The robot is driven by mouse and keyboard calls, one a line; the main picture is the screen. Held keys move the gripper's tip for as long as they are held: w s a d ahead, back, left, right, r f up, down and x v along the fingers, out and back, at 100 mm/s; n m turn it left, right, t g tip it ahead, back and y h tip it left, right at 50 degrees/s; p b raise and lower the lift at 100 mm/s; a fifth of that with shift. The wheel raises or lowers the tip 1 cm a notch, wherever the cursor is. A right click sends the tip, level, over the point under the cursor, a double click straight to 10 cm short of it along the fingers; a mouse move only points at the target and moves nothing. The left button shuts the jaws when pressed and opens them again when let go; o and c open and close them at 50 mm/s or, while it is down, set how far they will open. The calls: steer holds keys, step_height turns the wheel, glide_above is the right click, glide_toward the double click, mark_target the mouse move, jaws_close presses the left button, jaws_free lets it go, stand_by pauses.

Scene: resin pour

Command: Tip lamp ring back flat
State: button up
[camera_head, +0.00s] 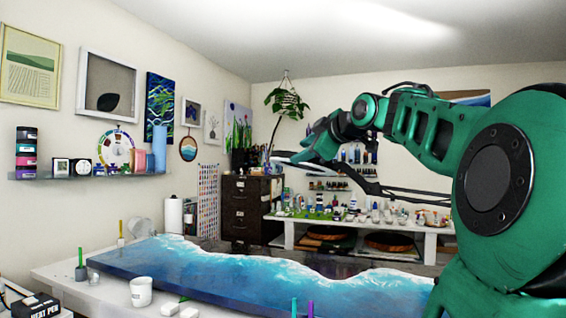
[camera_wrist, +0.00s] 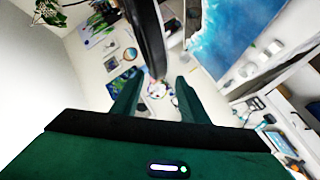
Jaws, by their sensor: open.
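The lamp ring (camera_head: 292,158) shows in the head view as a thin, dark-edged oval with a pale inner face, seen nearly edge-on above the far part of the room. A dark boom runs from near it to the right, behind my arm. My gripper (camera_head: 308,146) is at the ring's upper right side, partly hidden by its own wrist. In the wrist view my gripper (camera_wrist: 157,92) is open. A black curved band, which looks like the lamp ring (camera_wrist: 148,40), comes down from the top edge and ends between the two fingers. I cannot tell whether they touch it.
Below is a table with a blue and white resin slab (camera_head: 200,272). A white cup (camera_head: 141,292) and small sticks stand along its near edge. A white bench (camera_head: 345,225) with several bottles is at the back, beside a dark drawer cabinet (camera_head: 246,208). A plant hangs behind the ring.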

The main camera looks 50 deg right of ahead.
mark_target(288, 158)
steer(key=x, duration=0.8)
steer(key=shift+w, duration=0.25)
